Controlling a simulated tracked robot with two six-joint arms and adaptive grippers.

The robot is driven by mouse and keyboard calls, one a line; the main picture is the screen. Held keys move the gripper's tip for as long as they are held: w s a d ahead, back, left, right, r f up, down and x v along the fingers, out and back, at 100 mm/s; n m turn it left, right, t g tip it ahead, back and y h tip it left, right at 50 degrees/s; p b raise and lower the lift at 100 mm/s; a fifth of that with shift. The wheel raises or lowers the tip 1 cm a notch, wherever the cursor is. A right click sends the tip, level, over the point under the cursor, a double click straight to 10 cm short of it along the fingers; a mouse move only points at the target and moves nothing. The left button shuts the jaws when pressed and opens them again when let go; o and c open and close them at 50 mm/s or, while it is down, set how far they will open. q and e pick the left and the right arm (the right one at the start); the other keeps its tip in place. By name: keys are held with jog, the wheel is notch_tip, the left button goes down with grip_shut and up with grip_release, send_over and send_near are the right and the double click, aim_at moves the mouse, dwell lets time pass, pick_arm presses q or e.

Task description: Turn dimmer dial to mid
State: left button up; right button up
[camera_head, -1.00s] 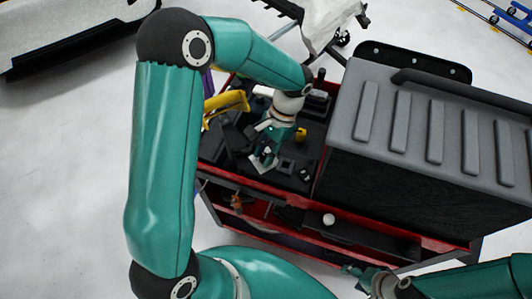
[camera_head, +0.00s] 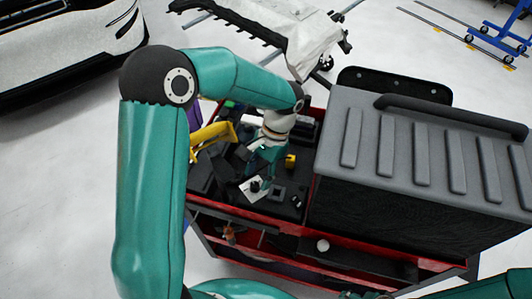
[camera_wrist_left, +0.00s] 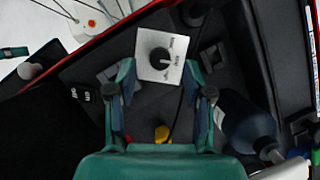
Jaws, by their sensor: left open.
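The dimmer is a white square plate with a round black dial (camera_wrist_left: 160,58) at the top middle of the left wrist view. Small print surrounds the dial; its setting is too small to read surely. In the head view the white plate (camera_head: 255,188) lies in the cart's top tray, partly hidden by my gripper. My left gripper (camera_wrist_left: 158,82) is open and empty, its fingers either side of the plate's lower part, apart from the dial. In the head view the left gripper (camera_head: 260,172) reaches down over the plate.
A large grey ribbed case (camera_head: 420,140) stands right of the tray. A yellow tool (camera_head: 212,135) and a small yellow piece (camera_head: 290,161) are near the gripper. A dark blue bottle (camera_wrist_left: 247,122) lies right of the fingers. The red cart rim (camera_head: 245,213) runs along the front.

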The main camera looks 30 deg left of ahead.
aim_at(255, 187)
pick_arm(q)
jog(key=v, duration=0.9)
jog(key=x, duration=1.1)
jog(key=shift+s+f, duration=0.15)
jog(key=shift+f, duration=0.2)
jog(key=shift+r, duration=0.15)
